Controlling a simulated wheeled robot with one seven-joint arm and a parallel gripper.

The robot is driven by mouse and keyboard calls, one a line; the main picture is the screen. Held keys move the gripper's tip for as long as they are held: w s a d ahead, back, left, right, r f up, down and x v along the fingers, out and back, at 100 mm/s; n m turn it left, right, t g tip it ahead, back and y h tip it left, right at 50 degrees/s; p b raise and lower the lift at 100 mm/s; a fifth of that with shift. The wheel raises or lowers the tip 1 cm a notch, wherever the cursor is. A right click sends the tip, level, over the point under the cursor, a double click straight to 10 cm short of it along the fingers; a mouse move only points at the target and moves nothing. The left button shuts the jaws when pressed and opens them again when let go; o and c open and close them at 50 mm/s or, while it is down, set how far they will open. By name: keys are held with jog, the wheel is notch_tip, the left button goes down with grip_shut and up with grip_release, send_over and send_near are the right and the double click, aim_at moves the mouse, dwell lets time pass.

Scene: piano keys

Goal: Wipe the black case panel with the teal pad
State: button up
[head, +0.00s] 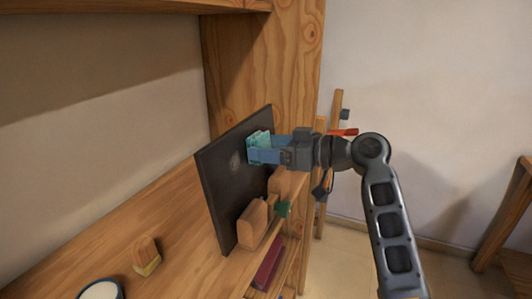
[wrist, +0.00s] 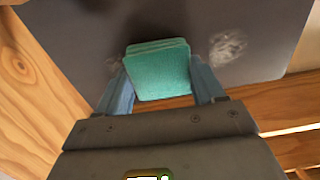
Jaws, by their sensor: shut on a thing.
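The black case panel (head: 222,179) stands upright, tilted a little, on the wooden shelf in the head view. A pale smudge (head: 235,160) shows on its face, and the wrist view shows a whitish smudge (wrist: 227,47) right of the pad. The teal pad (head: 259,146) is held at the panel's upper right part; it also shows in the wrist view (wrist: 158,72). My gripper (head: 254,149) is shut on the pad, with a blue finger on each side of it in the wrist view (wrist: 160,84). The pad is at or very near the panel; I cannot tell if it touches.
A wooden block (head: 252,224) and a small green piece (head: 283,209) stand in front of the panel's lower part. A wooden brush-like block (head: 146,256) and a round white-topped container (head: 101,290) are at lower left. A wooden post (head: 262,70) rises behind the panel.

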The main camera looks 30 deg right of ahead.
aim_at(228, 169)
jog(key=shift+w+d+b, duration=0.9)
jog(key=shift+w+d, duration=0.15)
jog(key=shift+d, duration=0.15)
jog(key=shift+w+d+b, duration=0.45)
jog(key=shift+d+b, duration=0.15)
jog(key=shift+d, duration=0.15)
jog(key=shift+w+d+b, duration=0.45)
jog(key=shift+d+b, duration=0.1)
jog(key=shift+d, duration=0.15)
jog(key=shift+s+a+p, duration=0.2)
jog(key=shift+s+a, duration=0.8)
jog(key=shift+a, duration=0.5)
jog(key=shift+s+a+p, duration=0.2)
jog(key=shift+s+a, duration=0.8)
jog(key=shift+a, duration=0.45)
jog(key=shift+s+a+p, duration=0.2)
jog(key=shift+s+a, duration=0.8)
jog(key=shift+a, duration=0.5)
jog(key=shift+s+a+p, duration=0.2)
jog(key=shift+s+a, duration=0.8)
jog(key=shift+a, duration=0.2)
jog(key=shift+s+a+p, duration=0.2)
jog(key=shift+s+a, duration=0.8)
jog(key=shift+a, duration=0.2)
jog(key=shift+d, duration=0.1)
jog(key=shift+s+d+r, duration=0.1)
jog(key=shift+s+d, duration=0.35)
jog(key=shift+s, duration=0.1)
jog(key=shift+v, duration=2.3)
